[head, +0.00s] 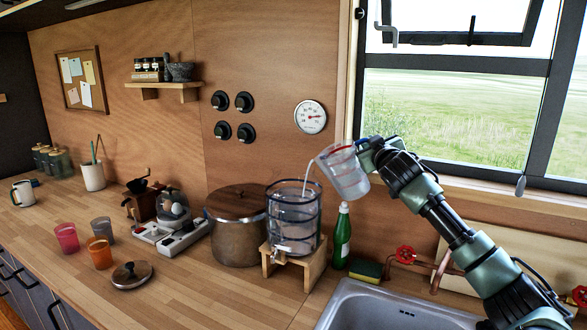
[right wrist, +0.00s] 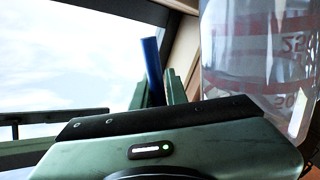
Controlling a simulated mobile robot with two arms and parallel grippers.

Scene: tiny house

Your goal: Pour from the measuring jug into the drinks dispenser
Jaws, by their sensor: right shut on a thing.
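The measuring jug (head: 343,172) is clear with red markings and is tilted left above the dispenser's right rim. A thin pale stream (head: 308,178) runs from its lip down into the open top of the drinks dispenser (head: 294,232). The dispenser is clear with dark bands, has a tap low in front, and stands on a wooden stand (head: 314,270). Liquid shows inside it, but its level is hard to read. My right gripper (head: 366,148) is shut on the jug at its right side. The jug (right wrist: 257,55) fills the right of the right wrist view. My left gripper is out of view.
A large pot (head: 235,235) stands close left of the dispenser. A green bottle (head: 342,238) and a sponge (head: 366,269) are close right, by the sink (head: 385,310). A round lid (head: 131,275) and several cups lie left, with bare counter between.

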